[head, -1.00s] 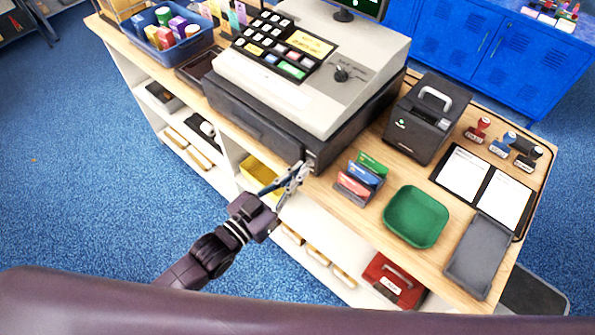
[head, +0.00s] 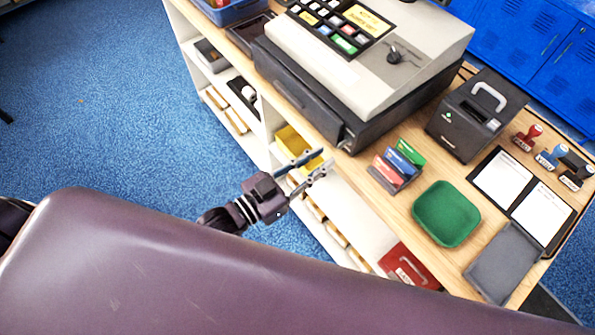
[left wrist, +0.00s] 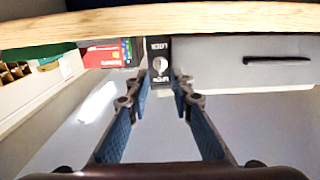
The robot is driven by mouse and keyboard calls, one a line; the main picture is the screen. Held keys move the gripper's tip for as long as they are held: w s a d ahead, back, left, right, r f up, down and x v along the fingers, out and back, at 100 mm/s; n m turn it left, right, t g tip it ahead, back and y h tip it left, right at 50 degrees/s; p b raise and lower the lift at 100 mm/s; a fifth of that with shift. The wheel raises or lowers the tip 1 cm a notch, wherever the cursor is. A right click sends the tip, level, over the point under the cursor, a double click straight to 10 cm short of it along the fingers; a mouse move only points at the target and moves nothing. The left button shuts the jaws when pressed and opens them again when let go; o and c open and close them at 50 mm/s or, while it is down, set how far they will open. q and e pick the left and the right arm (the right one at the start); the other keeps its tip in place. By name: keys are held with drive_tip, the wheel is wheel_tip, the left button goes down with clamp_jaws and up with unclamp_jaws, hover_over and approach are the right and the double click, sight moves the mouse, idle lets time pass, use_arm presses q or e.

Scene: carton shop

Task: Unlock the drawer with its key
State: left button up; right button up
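The dark drawer (head: 300,95) sits shut under the grey cash register (head: 350,75) on the counter. In the left wrist view, which looks upside down, the drawer front (left wrist: 235,75) shows a black handle (left wrist: 277,60) and a black lock plate (left wrist: 160,58) with a light keyhole mark and inverted lettering. My left gripper (head: 322,164) is just off the counter's front edge, below the drawer's right corner. Its blue fingers (left wrist: 165,85) are apart, with the lock plate showing beyond the gap and nothing visible between them. I cannot make out a loose key. My right gripper is out of view.
A black turn knob (head: 394,54) and yellow note (head: 368,19) are on the register. Right of it are a card holder (head: 396,165), printer (head: 475,115), empty green tray (head: 446,213) and grey tray (head: 503,262). A red box (head: 409,266) stands below. My purple arm covers the foreground.

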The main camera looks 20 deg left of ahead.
use_arm(q)
drive_tip(key=v, duration=0.7)
drive_tip(key=shift+s, duration=0.2)
drive_tip(key=shift+a, duration=0.15)
drive_tip(key=s+a+f+n+g+y+b, duration=0.1)
drive_tip(key=a+f+g+y, duration=0.2)
drive_tip(key=f, duration=0.9)
drive_tip(key=s+a+f+n+y+b, duration=0.1)
drive_tip(key=s+a+f+y, duration=0.1)
drive_tip(key=a+f, duration=0.65)
drive_tip(key=s+a+f+n+g+y+b, duration=0.1)
drive_tip(key=f+g+y, duration=0.15)
drive_tip(key=f, duration=1.15)
drive_tip(key=s+f+n+g+y, duration=0.1)
drive_tip(key=s+f+g, duration=0.3)
drive_tip(key=s+f, duration=0.6)
drive_tip(key=s+f+g+y+b, duration=0.1)
drive_tip(key=s+f+g, duration=0.3)
drive_tip(key=s+f, duration=0.6)
drive_tip(key=s+y, duration=0.1)
drive_tip(key=s, duration=0.4)
drive_tip(key=shift+s+f+n, duration=0.25)
drive_tip(key=shift+s+n, duration=0.15)
